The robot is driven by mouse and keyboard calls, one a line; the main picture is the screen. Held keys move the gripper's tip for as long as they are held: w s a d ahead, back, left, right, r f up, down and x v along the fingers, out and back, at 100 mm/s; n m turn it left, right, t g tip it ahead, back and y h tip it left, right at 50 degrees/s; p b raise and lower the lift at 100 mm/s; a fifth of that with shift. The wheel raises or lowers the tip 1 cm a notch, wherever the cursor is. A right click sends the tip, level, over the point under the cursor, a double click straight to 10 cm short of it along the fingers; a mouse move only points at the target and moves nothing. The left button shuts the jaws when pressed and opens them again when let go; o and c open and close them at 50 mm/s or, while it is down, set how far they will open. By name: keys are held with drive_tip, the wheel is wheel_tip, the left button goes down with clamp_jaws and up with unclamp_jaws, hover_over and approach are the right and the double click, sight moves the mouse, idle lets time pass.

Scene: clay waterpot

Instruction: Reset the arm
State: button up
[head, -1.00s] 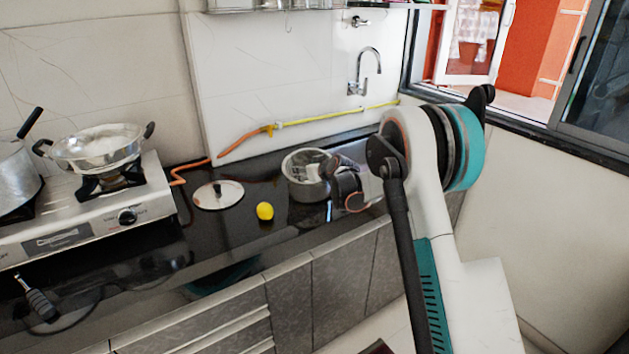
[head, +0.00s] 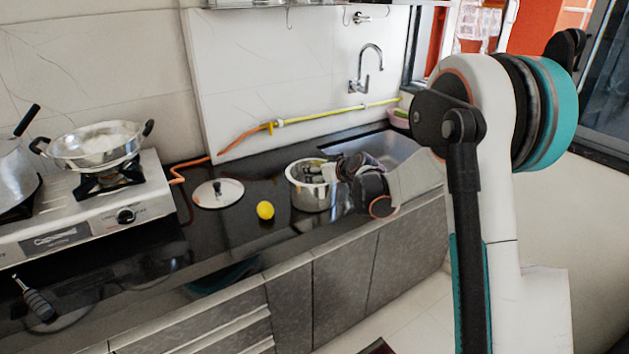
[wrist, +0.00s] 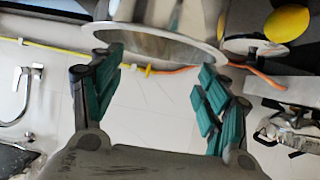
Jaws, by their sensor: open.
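My gripper (head: 324,172) is at the right side of the steel pot (head: 308,196), by its rim, in the head view. In the wrist view my gripper (wrist: 160,75) has its two teal-padded fingers spread wide, with nothing held between them. The pot's round rim (wrist: 205,48) shows beyond the fingers there; whether a finger touches it I cannot tell. In the head view my arm is bent, its large elbow joint high on the right and its forearm reaching left over the counter edge.
A yellow lemon (head: 265,210) and a round lid (head: 218,194) lie left of the pot. A gas stove (head: 90,214) with a pan (head: 95,148) stands further left. Behind are a sink (head: 385,147), a tap (head: 368,68) and a yellow-orange hose (head: 320,115). Open floor lies front right.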

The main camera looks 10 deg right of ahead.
drive_tip(key=s+a+r+m+g+h, duration=0.1)
drive_tip(key=s+r, duration=0.5)
drive_tip(key=s, duration=0.5)
drive_tip(key=s+a+r+g, duration=0.1)
drive_tip(key=s+r, duration=0.4)
drive_tip(key=s, duration=0.7)
drive_tip(key=s+d+f+m+g+h, duration=0.1)
drive_tip(key=s+f, duration=0.1)
drive_tip(key=s, duration=1)
drive_tip(key=s+d+f+m+g+h, duration=0.1)
drive_tip(key=s+f, duration=0.1)
drive_tip(key=s, duration=1.1)
drive_tip(key=shift+s+d+g+h, duration=0.2)
drive_tip(key=shift+s+g+h, duration=0.1)
drive_tip(key=shift+g, duration=0.1)
